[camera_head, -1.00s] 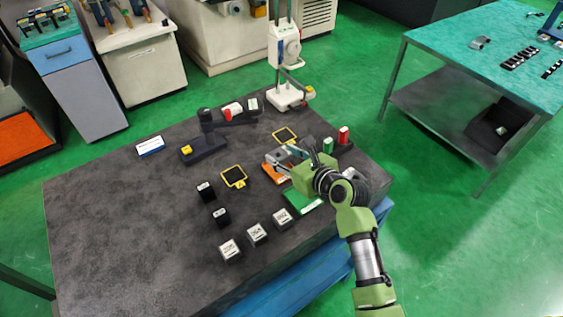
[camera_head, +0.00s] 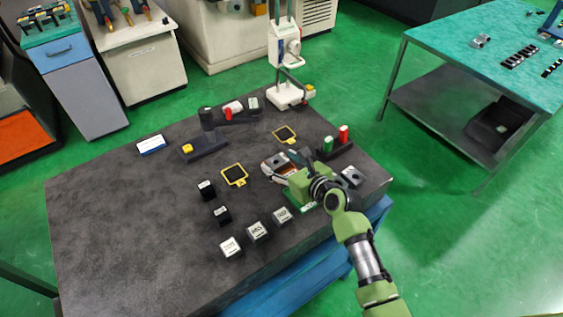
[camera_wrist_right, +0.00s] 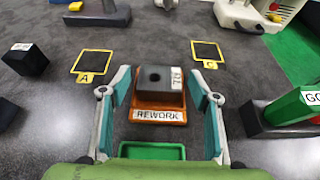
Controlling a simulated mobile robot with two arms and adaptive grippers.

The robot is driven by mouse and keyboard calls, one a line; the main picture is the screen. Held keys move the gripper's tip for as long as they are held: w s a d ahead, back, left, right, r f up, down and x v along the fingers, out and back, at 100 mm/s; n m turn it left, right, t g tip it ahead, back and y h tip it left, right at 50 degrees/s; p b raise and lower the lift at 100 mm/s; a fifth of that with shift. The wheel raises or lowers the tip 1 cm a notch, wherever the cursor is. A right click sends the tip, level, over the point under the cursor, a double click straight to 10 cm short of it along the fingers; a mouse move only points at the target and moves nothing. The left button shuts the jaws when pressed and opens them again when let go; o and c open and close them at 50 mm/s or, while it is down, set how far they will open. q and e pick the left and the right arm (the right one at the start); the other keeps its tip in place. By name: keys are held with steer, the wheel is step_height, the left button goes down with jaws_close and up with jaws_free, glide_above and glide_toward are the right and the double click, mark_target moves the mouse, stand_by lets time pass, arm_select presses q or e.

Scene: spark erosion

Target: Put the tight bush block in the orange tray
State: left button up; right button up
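The tight bush block (camera_wrist_right: 160,80) is a dark grey block with a round hole and a white label, only partly readable. It sits in the orange tray (camera_wrist_right: 158,116) marked REWORK, between my right fingers in the right wrist view. My right gripper (camera_wrist_right: 160,85) is open, with a narrow gap to the block on each side. In the head view, my right gripper (camera_head: 280,164) covers most of the tray. My left gripper is not in view.
A green tray (camera_wrist_right: 152,151) lies on the near side of the orange one. A green and red gauge stand (camera_head: 335,148) is to the right, with a holed block (camera_head: 352,176) near it. Several labelled blocks (camera_head: 257,231) stand in front.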

steer(key=shift+r, duration=0.2)
steer(key=v, duration=1.2)
steer(key=shift+b, duration=0.4)
steer(key=shift+s+f, duration=0.1)
